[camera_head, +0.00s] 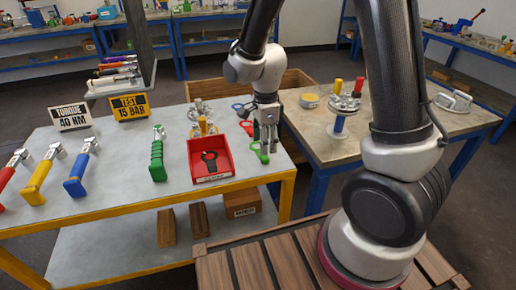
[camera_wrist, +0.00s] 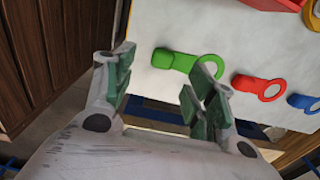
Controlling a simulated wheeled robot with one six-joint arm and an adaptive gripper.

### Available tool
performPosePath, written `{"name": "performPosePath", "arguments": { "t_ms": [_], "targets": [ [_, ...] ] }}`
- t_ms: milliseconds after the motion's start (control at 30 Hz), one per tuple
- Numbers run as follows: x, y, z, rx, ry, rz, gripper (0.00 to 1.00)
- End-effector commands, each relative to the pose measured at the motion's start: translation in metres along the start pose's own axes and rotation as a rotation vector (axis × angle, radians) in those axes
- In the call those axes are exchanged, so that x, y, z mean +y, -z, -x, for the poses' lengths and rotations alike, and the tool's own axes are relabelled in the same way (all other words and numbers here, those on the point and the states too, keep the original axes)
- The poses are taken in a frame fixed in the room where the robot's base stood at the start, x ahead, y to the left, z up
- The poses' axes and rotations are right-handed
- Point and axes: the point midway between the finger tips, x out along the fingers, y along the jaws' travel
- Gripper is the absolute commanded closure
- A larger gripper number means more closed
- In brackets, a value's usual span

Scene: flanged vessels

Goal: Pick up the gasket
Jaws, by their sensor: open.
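Three flat ring-shaped pieces with tabs, which look like gaskets, lie near the right edge of the grey table: a green one (camera_head: 263,157) (camera_wrist: 180,61), a red one (camera_head: 246,127) (camera_wrist: 245,83) and a blue one (camera_head: 237,106) (camera_wrist: 300,101). A dark ring with a tab (camera_head: 209,160) lies in a red tray (camera_head: 224,172). Which one the task means I cannot tell. My gripper (camera_head: 266,147) is open and empty above the table edge near the green ring. In the wrist view its green-padded fingers (camera_wrist: 163,80) show; the right finger overlaps part of the green ring.
Left of the red tray stand a green-handled tool (camera_head: 157,160) and several wrenches, one blue-handled (camera_head: 80,172). Flanged hardware (camera_head: 202,125) stands behind the tray. A second table (camera_head: 310,128) stands right, beyond a gap, with a red- and yellow-handled fitting (camera_head: 346,100).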

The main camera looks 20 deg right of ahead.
Motion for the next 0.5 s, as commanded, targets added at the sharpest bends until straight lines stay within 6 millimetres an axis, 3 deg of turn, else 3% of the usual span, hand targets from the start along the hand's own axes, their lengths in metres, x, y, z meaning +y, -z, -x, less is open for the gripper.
{"name": "performPosePath", "arguments": {
  "t_ms": [300, 500],
  "targets": [
    [-0.004, 0.003, -0.047, 0.002, -0.005, 0.001, 0.45],
    [-0.005, 0.002, -0.06, 0.0, -0.001, 0.002, 0.45]
  ]
}}
